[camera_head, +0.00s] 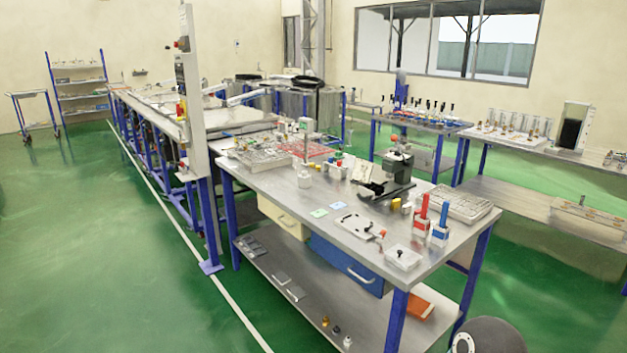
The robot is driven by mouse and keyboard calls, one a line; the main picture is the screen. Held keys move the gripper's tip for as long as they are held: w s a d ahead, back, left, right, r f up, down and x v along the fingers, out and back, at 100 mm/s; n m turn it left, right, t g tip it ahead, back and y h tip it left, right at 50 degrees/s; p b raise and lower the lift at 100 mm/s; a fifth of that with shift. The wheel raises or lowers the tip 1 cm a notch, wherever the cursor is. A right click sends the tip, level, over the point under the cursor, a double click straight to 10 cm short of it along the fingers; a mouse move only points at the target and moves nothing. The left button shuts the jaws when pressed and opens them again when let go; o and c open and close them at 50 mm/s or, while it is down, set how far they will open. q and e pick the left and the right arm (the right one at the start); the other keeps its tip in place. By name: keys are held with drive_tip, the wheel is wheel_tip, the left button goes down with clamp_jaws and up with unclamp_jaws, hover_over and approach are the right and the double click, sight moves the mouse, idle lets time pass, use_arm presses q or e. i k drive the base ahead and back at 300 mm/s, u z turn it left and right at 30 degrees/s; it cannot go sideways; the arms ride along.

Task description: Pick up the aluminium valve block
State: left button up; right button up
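I cannot single out the aluminium valve block at this distance; many small metallic parts lie on the workbench (290,204). A pale flat plate with small fittings and a red-orange part (360,227) lies near the front edge of the bench. A white box with a dark knob (402,258) sits at the front corner. Small grey blocks (281,278) lie on the lower shelf. Neither gripper is in view. A dark rounded part at the bottom right appears to be mine.
The workbench also holds a black microscope-like device (393,172), red and blue upright tools (422,215), and a compartment tray (464,203). A blue drawer (346,264) hangs beneath. A grey post (191,95) stands at the bench's left end. Green floor (90,260) is clear at left.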

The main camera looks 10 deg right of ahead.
sight(304, 180)
drive_tip(key=z, duration=0.25)
drive_tip(key=i, duration=1.55)
drive_tip(key=u, duration=0.35)
